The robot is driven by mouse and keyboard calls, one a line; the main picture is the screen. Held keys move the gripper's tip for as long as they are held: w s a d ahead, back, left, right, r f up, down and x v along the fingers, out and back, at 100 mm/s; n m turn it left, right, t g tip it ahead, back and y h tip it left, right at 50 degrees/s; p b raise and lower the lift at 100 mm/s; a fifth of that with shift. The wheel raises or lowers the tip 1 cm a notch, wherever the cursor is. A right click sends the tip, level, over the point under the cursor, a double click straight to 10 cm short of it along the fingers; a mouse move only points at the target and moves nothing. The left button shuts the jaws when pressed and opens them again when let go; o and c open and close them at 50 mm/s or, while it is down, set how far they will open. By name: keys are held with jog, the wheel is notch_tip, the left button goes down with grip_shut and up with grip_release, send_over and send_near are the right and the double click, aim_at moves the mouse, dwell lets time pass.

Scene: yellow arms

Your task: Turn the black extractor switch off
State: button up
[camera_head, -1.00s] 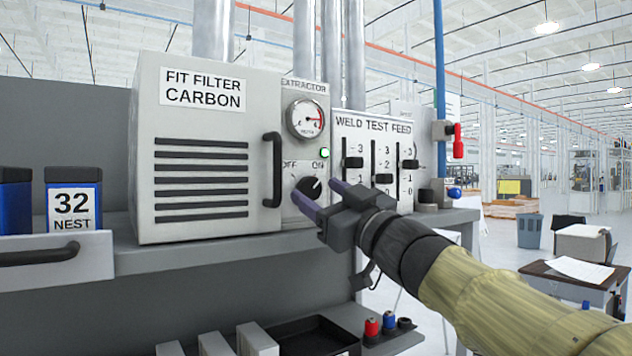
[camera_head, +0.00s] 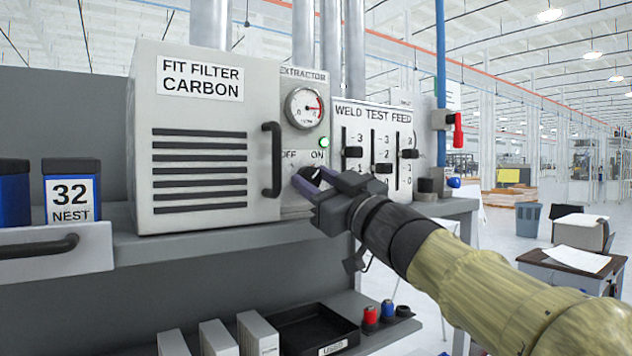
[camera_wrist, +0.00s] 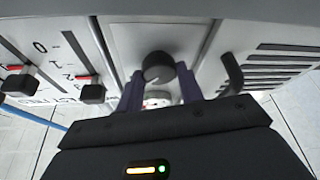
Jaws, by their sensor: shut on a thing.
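The black extractor switch (camera_head: 314,175) is a round knob on the grey extractor panel (camera_head: 290,210), below the OFF and ON labels. My gripper (camera_head: 314,180) is at the knob, with one purple finger on each side, and is shut on it. In the wrist view the knob (camera_wrist: 157,67) sits between the two fingers of my gripper (camera_wrist: 160,84). The fingers partly hide the knob in the head view, so its pointer is not clear. A green lamp (camera_head: 324,142) above the knob is lit.
A black handle (camera_head: 272,160) on the carbon filter box (camera_head: 200,215) stands just left of the knob. The weld test feed panel with sliders (camera_head: 383,167) is close on the right. A gauge (camera_head: 305,108) is above. A black tray (camera_head: 318,330) is below.

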jog(key=shift+n+g, duration=0.3)
jog(key=shift+n, duration=0.1)
jog(key=n+g+p, duration=0.1)
jog(key=n, duration=0.2)
jog(key=n+g+y+p, duration=0.1)
jog(key=n, duration=0.2)
jog(key=shift+w+d+y, duration=0.1)
jog(key=shift+y, duration=0.2)
jog(key=n+g, duration=0.1)
jog(key=n, duration=0.1)
jog(key=n+g+p, duration=0.1)
jog(key=n+g, duration=0.1)
jog(key=n, duration=0.1)
jog(key=shift+r+n, duration=0.15)
jog(key=shift+n, duration=0.15)
jog(key=n+g+h+p, duration=0.1)
jog(key=n, duration=0.3)
jog(key=shift+n+p, duration=0.3)
jog(key=shift+n+g+h+p, duration=0.5)
jog(key=shift+n+h, duration=0.1)
jog(key=shift+n, duration=1.1)
jog(key=o, duration=1)
jog(key=shift+d, duration=0.1)
